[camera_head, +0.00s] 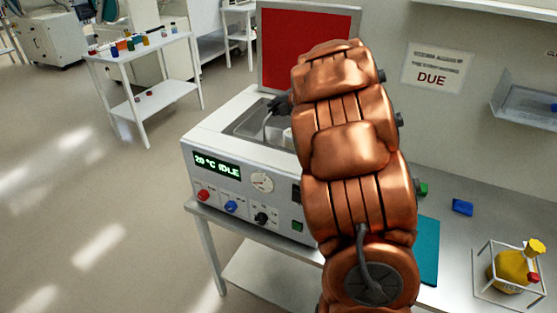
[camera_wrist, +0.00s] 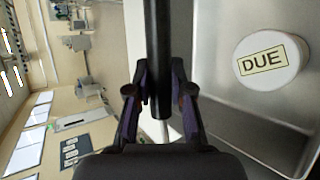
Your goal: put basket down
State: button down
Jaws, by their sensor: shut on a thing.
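My gripper (camera_wrist: 157,95) is shut on a dark bar (camera_wrist: 158,45), which looks like the basket's handle. In the head view my gripper (camera_head: 279,104) is over the open basin (camera_head: 243,124) of the bath machine, with a thin handle wire (camera_head: 266,128) hanging below it. The rest of the basket is hidden behind my arm or out of view. A round white lid labelled "DUE" (camera_wrist: 268,62) shows over the metal basin (camera_wrist: 225,105) in the wrist view, to the right of the bar. I cannot tell whether the basket touches the basin floor.
The machine (camera_head: 240,190) has a display reading "20 °C IDLE" and its red lid (camera_head: 300,40) stands raised behind. On the bench right of my arm are a teal mat (camera_head: 428,255), a blue block (camera_head: 462,207) and a wire rack (camera_head: 500,292) with a yellow bottle (camera_head: 510,268).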

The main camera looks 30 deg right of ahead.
jog(key=shift+f, duration=4.55)
jog(key=shift+f+b, duration=0.25)
jog(key=shift+b, duration=0.2)
jog(key=c, duration=1)
grip_release()
jog(key=shift+c, duration=0.2)
jog(key=shift+r, duration=0.2)
jog(key=shift+s+r, duration=0.15)
jog(key=b+v, duration=0.1)
jog(key=v, duration=1)
jog(key=shift+s, duration=0.3)
